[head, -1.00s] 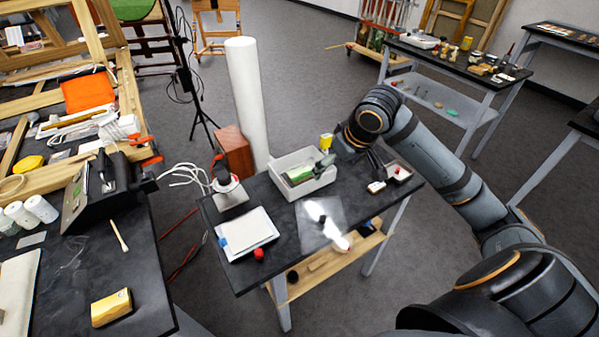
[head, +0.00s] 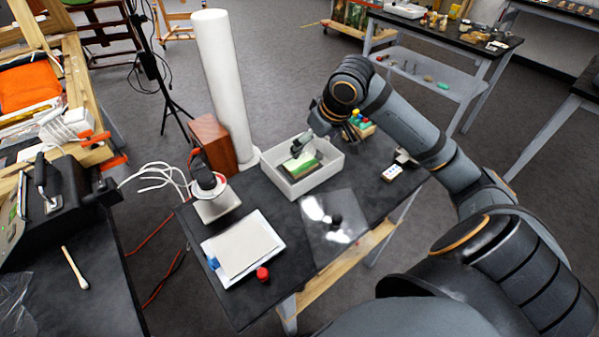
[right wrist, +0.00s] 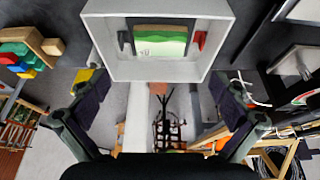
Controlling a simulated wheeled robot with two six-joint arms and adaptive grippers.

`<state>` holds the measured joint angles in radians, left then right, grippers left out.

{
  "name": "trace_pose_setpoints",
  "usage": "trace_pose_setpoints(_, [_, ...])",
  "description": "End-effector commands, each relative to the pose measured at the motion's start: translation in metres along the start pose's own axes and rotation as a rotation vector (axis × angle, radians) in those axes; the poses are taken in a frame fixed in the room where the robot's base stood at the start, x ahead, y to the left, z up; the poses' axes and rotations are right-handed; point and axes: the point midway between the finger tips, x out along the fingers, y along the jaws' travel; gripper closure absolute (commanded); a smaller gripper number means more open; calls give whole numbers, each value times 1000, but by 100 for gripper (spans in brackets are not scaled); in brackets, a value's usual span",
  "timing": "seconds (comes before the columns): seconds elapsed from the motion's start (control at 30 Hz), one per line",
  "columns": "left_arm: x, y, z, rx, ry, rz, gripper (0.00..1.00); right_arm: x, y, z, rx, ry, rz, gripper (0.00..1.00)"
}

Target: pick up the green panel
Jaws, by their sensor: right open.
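The green panel (head: 303,168) lies inside a white open bin (head: 325,178) on the dark table. It also shows in the right wrist view (right wrist: 160,42), with a pale strip along one edge and a brown strip along the other. My right gripper (head: 322,134) is over the back part of the bin, near the panel. In the right wrist view the fingers of the right gripper (right wrist: 160,98) are wide apart, with nothing between them, and the panel is ahead of them. I cannot tell its exact height above the panel. My left gripper is not in view.
A dark clip (right wrist: 125,40) and a red clip (right wrist: 200,40) flank the panel inside the bin. Coloured blocks (head: 358,122) stand behind the bin. A tall white roll (head: 225,85), a clear sheet (head: 335,240), a paper pad (head: 243,250) and a red knob (head: 262,273) are nearby.

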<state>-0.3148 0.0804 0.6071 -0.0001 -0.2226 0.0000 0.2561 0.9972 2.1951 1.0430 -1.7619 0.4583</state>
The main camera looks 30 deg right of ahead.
Motion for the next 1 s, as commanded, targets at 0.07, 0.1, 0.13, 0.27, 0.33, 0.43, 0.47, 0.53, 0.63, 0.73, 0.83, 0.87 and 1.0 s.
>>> trace_pose_setpoints(0.07, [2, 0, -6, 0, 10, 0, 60, 2, 0, 1, 0, 0, 0, 0])
trace_pose_setpoints(0.1, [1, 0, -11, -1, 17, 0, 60, 2, 0, 0, 0, 0, 0, 0])
trace_pose_setpoints(0.13, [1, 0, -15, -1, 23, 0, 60, 3, 0, 0, 1, 0, -1, 0])
trace_pose_setpoints(0.27, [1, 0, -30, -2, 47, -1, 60, 22, -2, 0, 4, -1, -8, 0])
trace_pose_setpoints(0.33, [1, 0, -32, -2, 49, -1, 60, 34, -2, 0, 4, -1, -7, 0])
trace_pose_setpoints(0.43, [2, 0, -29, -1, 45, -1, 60, 48, -1, 0, 2, 0, -4, 0])
trace_pose_setpoints(0.47, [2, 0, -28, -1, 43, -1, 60, 50, -1, 0, 2, 0, -4, 0])
trace_pose_setpoints(0.53, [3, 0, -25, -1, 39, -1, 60, 53, 0, 0, 1, 0, -1, 0])
trace_pose_setpoints(0.63, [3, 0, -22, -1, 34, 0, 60, 55, 0, 0, 1, 0, 0, 0])
trace_pose_setpoints(0.73, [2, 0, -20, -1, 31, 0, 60, 68, -2, 0, 3, -2, -6, 0])
trace_pose_setpoints(0.83, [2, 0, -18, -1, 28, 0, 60, 87, -3, -1, 3, -3, -7, 0])
trace_pose_setpoints(0.87, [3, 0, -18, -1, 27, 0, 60, 92, -2, -1, 4, -2, -4, 0])
trace_pose_setpoints(1.0, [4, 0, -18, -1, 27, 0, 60, 105, -1, -1, 0, -1, -1, 0])
